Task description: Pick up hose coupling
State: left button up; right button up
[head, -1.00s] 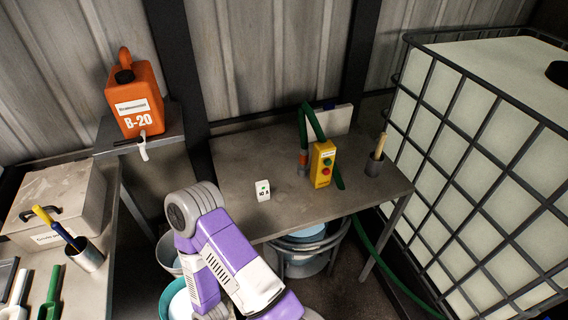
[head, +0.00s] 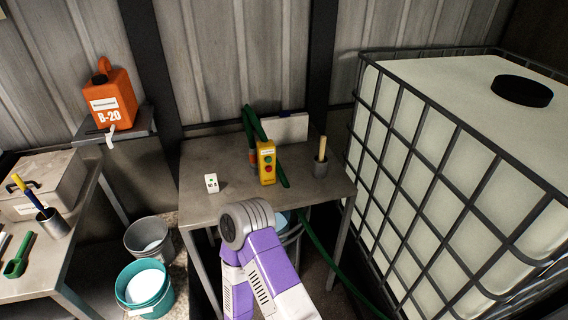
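A green hose (head: 250,124) hangs in an arch on the grey metal table at the back. A small orange-and-grey piece at the hose's lower left end (head: 252,157) looks like the hose coupling. It is upright, directly left of a yellow control box (head: 266,163) with red and green buttons, which partly covers it. One of my purple and white arms rises from the bottom, in front of the table, with its grey joint near the table's front edge. Neither of my grippers shows.
A caged white tank (head: 420,130) stands close on the right. Buckets (head: 144,285) and a side bench (head: 62,262) are at left.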

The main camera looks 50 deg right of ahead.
aim_at(253, 166)
jog(key=z, duration=0.7)
jog(key=i, duration=0.45)
